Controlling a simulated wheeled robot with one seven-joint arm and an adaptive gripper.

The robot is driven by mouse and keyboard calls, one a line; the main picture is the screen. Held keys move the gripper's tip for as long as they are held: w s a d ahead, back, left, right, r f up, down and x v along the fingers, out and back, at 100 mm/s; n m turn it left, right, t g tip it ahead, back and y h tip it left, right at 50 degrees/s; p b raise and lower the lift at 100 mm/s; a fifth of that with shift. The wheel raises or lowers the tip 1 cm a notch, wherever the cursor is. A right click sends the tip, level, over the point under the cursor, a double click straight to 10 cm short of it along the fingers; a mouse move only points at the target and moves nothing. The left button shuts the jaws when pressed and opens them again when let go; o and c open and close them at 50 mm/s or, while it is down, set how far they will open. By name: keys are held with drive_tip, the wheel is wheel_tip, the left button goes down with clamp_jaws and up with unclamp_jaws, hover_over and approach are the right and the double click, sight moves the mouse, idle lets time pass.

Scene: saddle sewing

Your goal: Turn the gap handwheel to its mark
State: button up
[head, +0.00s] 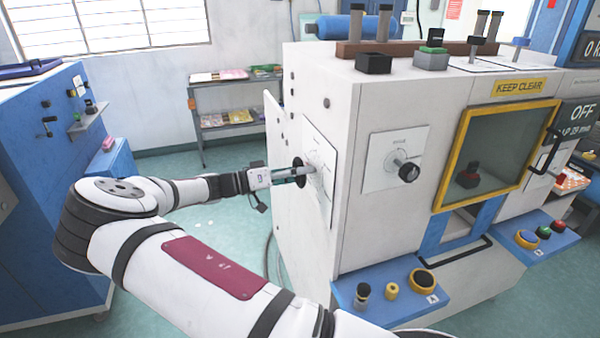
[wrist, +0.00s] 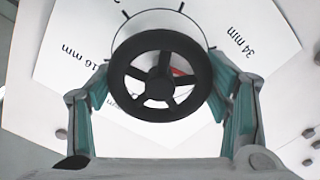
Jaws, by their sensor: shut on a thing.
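The handwheel (wrist: 160,42) is a black spoked wheel in the middle of the wrist view. In the head view the handwheel (head: 299,171) shows edge-on at the machine's left side. Behind it is a white dial plate (wrist: 80,35) with tick lines and the labels "16 mm" and "34 mm". A small red piece (wrist: 179,72) shows between the spokes; the rest of it is hidden. My gripper (wrist: 165,85) has its teal-padded fingers on either side of the wheel, shut on its rim. My gripper (head: 284,177) meets the wheel from the left in the head view.
The white machine (head: 385,110) stands right of my arm, with another knob (head: 408,172) on its front and a yellow-framed window (head: 505,145). A blue button shelf (head: 395,300) juts out low. A blue cabinet (head: 50,200) stands at left. Floor between is clear.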

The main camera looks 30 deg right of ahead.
drive_tip(key=shift+f+m, duration=0.1)
drive_tip(key=shift+m, duration=1)
drive_tip(key=o, duration=1.2)
drive_tip(key=shift+c, duration=0.2)
drive_tip(key=v, duration=1.2)
